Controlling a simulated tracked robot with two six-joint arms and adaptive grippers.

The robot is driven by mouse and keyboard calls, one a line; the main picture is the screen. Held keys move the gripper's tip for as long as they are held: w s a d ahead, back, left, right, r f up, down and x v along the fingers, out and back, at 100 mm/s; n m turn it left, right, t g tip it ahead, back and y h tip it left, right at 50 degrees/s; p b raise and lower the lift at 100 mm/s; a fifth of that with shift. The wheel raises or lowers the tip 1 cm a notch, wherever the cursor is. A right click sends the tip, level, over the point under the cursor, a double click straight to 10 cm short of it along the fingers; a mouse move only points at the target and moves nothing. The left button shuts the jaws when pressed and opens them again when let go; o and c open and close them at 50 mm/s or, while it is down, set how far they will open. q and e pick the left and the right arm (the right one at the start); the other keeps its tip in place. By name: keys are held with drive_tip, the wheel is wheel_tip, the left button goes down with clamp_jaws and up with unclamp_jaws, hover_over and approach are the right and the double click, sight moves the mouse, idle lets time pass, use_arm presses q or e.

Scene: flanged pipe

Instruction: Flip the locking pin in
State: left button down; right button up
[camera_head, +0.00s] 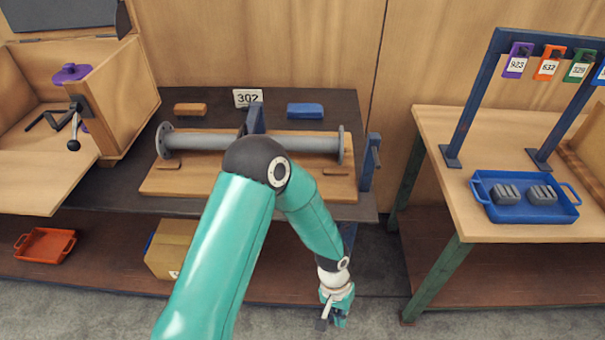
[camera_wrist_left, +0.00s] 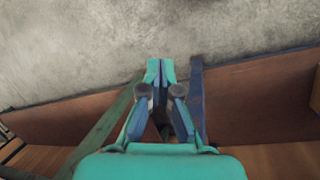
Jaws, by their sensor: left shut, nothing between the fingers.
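The grey flanged pipe (camera_head: 310,143) lies across a wooden board (camera_head: 200,180) on the dark bench. A blue post (camera_head: 368,168) with a small dark handle stands at the bench's right end, close to the pipe's right flange. I cannot tell a locking pin apart for sure. My left arm reaches over the bench and hides part of the pipe and board. My left gripper (camera_head: 334,318) hangs low in front of the bench, below its top and away from the pipe. It is shut and empty; its fingertips (camera_wrist_left: 160,75) meet in the wrist view. My right gripper is out of view.
A wooden box with a purple knob (camera_head: 71,73) and a black-ball lever (camera_head: 73,144) stands at left. An orange tray (camera_head: 45,245) and a cardboard box (camera_head: 170,248) sit on the lower shelf. At right, a table holds a blue tray (camera_head: 525,213) and a blue tag rack (camera_head: 472,90).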

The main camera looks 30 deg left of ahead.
use_arm(q)
drive_tip(key=w+a+r+n+y+p, duration=0.1)
drive_tip(key=w+a+r+y, duration=0.15)
drive_tip(key=w+r, duration=0.35)
drive_tip(key=w+a+r+n+y+p, duration=0.1)
drive_tip(key=w+a+r+y, duration=0.15)
drive_tip(key=w+r, duration=0.45)
drive_tip(key=a+r+n+y, duration=0.2)
drive_tip(key=r+n+y, duration=0.1)
drive_tip(key=r, duration=0.8)
drive_tip(key=w+a+r+n+t+y, duration=0.1)
drive_tip(key=a+r+n+y, duration=0.1)
drive_tip(key=r, duration=1)
drive_tip(key=shift+a+n+y+p, duration=0.35)
drive_tip(key=shift+n+y, duration=0.15)
drive_tip(key=shift+n, duration=0.3)
drive_tip(key=shift+w, duration=0.1)
drive_tip(key=s+a+f+p, duration=0.3)
drive_tip(key=a+f, duration=0.3)
drive_tip(key=a, duration=0.3)
drive_tip(key=shift+a+f, duration=0.15)
drive_tip(key=shift+f, duration=0.25)
